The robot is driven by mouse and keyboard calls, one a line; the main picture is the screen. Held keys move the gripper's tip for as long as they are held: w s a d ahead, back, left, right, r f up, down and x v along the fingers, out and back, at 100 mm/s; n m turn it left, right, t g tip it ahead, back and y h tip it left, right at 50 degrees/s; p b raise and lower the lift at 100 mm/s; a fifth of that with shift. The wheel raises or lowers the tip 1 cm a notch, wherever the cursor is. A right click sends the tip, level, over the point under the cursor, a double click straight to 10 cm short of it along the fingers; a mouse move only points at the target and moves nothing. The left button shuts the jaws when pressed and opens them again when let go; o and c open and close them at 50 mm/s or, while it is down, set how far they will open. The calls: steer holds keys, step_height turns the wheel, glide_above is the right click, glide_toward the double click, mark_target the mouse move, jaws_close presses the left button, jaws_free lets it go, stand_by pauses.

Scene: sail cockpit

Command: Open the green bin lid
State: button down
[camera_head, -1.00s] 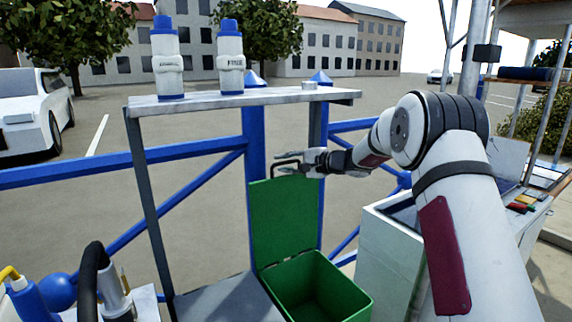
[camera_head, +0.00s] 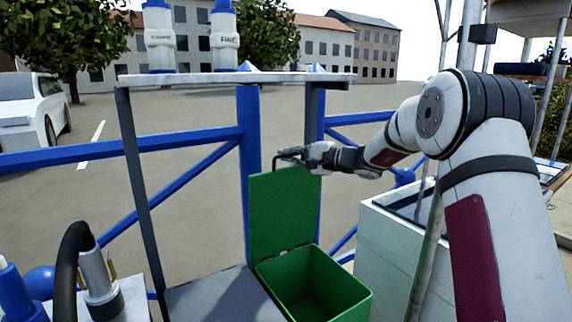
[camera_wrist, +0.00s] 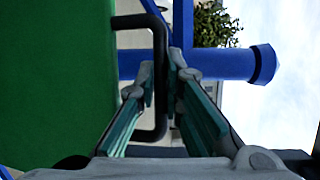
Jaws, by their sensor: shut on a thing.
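The green bin (camera_head: 330,300) stands below the shelf with its inside showing. Its green lid (camera_head: 283,215) stands upright at the bin's back edge, so the bin is open. A dark handle (camera_head: 290,153) sits at the lid's top edge. My gripper (camera_head: 298,156) is at that handle, reaching in from the right. In the wrist view the green lid (camera_wrist: 55,80) fills the left side, and the dark handle (camera_wrist: 155,25) passes between the two fingers of my gripper (camera_wrist: 165,75), which are shut on it.
A grey shelf (camera_head: 200,79) with two white-and-blue bottles (camera_head: 224,40) is above and behind the lid. Blue rails (camera_head: 195,140) run behind. A white cabinet (camera_head: 385,255) stands right of the bin. A black hose (camera_head: 70,245) is at lower left.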

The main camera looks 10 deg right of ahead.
steer(key=shift+s+d+f+t+b, duration=0.15)
steer(key=shift+s+d+t+b, duration=0.1)
steer(key=shift+s+b, duration=0.4)
steer(key=shift+s+d+f+t+b, duration=0.15)
steer(key=shift+s+d+b, duration=0.2)
steer(key=shift+b, duration=0.35)
steer(key=shift+a+r, duration=0.1)
steer(key=c, duration=1.7)
jaws_free()
steer(key=shift+a, duration=0.1)
steer(key=shift+s, duration=0.1)
steer(key=v, duration=1.2)
